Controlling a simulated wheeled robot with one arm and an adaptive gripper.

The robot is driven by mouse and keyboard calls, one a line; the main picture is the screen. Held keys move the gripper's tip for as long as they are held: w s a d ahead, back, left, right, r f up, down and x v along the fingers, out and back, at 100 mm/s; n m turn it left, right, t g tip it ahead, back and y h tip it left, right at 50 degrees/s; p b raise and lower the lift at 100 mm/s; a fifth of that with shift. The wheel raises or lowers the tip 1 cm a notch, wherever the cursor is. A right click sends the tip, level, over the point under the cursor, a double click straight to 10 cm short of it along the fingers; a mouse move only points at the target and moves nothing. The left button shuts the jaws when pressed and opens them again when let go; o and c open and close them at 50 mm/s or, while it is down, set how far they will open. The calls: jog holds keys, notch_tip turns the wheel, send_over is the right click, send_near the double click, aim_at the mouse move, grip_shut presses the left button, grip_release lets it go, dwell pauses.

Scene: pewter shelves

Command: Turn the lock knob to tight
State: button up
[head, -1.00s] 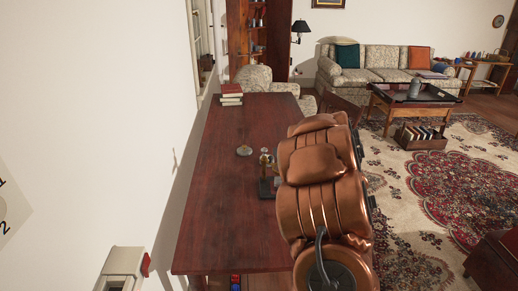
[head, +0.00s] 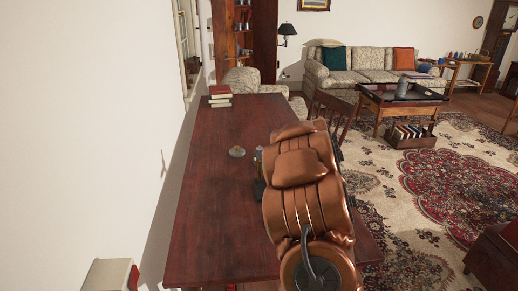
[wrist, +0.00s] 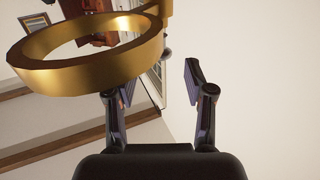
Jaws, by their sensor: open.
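A small brass-and-dark instrument (head: 258,158) stands on the wooden table, mostly hidden behind my arm in the head view. In the wrist view a large gold ring (wrist: 88,79) with a gold piece at its upper right is very close, at the upper left. I cannot tell which part is the lock knob, and no tight mark is readable. My gripper (wrist: 152,83) is open with nothing between its fingers. The ring is beside and overlaps the left finger's tip in the picture; I cannot tell whether they touch. The head view hides my gripper behind the arm.
The dark red wooden table (head: 212,205) is largely clear. A small round dish-like object (head: 237,152) lies left of the instrument. Stacked books (head: 220,97) sit at the far end. A white wall (head: 90,130) runs along the left, and a wooden chair (head: 333,108) stands at the right.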

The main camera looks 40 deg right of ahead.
aim_at(262, 150)
jog(key=shift+x, duration=2.35)
jog(key=shift+c, duration=0.2)
jog(key=shift+a, duration=0.1)
grip_shut()
